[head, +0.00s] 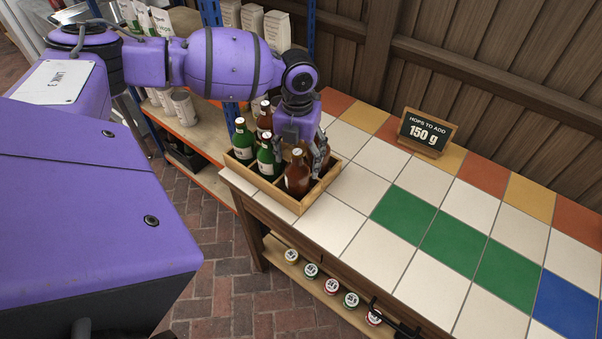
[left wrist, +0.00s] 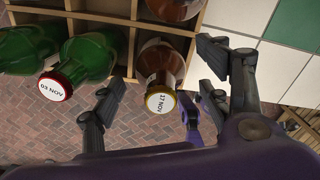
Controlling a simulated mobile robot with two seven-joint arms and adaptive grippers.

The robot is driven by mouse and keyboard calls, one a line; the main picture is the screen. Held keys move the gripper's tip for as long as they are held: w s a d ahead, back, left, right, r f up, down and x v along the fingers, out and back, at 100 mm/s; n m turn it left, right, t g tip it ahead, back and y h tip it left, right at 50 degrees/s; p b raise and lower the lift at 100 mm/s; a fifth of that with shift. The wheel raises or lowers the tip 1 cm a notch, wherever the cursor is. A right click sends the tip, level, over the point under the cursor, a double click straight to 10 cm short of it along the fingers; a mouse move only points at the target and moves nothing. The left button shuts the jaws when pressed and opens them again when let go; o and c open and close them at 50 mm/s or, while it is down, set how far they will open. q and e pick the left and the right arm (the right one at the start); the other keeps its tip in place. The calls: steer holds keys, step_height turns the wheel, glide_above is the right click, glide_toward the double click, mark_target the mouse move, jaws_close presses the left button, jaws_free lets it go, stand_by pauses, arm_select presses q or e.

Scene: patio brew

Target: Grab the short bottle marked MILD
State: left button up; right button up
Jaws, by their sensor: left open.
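A wooden crate (head: 318,194) with dividers stands on the tiled counter's near left corner and holds green and brown bottles. My left gripper (head: 303,162) is open, pointing down at the crate's right end, with its fingers around a brown bottle (head: 297,178). In the left wrist view this brown bottle (left wrist: 160,72) has a yellow-rimmed cap reading 17 NOV and stands between the open fingers, with gaps visible. Green bottles (head: 265,160) stand to its left; one (left wrist: 88,58) has a red-rimmed cap reading 03 NOV. No MILD marking is readable. My right gripper is not in view.
A sign (head: 427,132) reading HOPS TO ADD 150 g stands on the counter. The tiles (head: 385,245) right of the crate are clear. Several round lidded jars (head: 331,286) sit on a lower shelf. Bags and cans (head: 184,106) stand on a rack behind.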

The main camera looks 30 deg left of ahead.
mark_target(296, 173)
arm_select(q)
steer(key=shift+s+f, duration=0.2)
steer(key=shift+f, duration=0.3)
steer(key=shift+s+f, duration=0.15)
steer(key=shift+f, duration=0.35)
step_height(296, 173, down, 3)
steer(key=shift+w+a+r, duration=0.1)
steer(key=shift+f, duration=0.45)
steer(key=c, duration=1.6)
steer(key=shift+c, duration=0.7)
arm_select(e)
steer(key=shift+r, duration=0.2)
